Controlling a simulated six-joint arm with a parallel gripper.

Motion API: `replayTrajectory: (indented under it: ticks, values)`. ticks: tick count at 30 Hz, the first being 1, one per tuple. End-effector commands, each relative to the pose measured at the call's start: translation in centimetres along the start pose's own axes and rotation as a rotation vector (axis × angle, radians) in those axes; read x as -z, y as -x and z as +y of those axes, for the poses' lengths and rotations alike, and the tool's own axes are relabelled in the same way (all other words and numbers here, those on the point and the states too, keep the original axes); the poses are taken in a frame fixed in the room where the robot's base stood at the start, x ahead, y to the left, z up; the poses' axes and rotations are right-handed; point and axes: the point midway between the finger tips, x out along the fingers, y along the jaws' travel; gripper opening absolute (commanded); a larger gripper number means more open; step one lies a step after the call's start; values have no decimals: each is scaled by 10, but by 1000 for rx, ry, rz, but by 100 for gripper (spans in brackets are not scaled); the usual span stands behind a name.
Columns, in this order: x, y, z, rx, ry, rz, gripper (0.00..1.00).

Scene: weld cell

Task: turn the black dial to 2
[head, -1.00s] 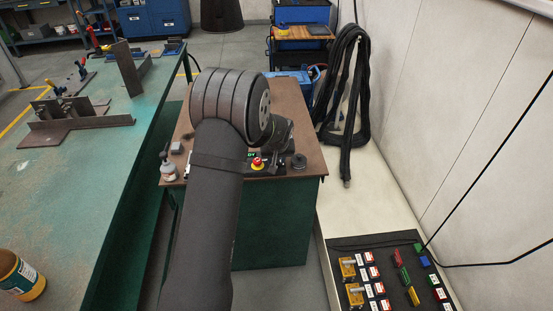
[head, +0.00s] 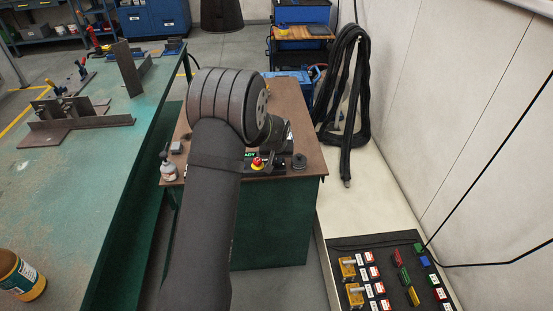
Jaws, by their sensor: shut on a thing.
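My gripper (head: 278,164) is small and dark at the end of my arm, low over the front part of the brown-topped table. It is shut at the small control panel (head: 252,168), just right of a red button with a yellow base (head: 257,163). The black dial is between my fingers and too hidden to make out; I cannot read its number. A green lit display (head: 250,155) ending in "ADY" shows beside my wrist. My arm covers the panel's left part.
A dark round piece (head: 299,161) lies on the brown tabletop (head: 308,135), right of my gripper. A small bottle (head: 168,169) stands at the table's left front. A green workbench (head: 80,190) is at the left. Black hoses (head: 346,100) hang behind right.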

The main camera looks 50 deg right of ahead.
Motion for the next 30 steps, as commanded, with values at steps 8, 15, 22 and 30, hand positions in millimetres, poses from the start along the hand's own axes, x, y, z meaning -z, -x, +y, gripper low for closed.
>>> replayTrajectory:
  ticks: [8,15,22,30]
  values:
    - [1,0,-3,-79,-185,1,0]
    - [2,0,-5,-151,-359,2,0]
    - [3,0,-6,-208,-498,2,0]
    - [3,0,-6,-248,-599,3,0]
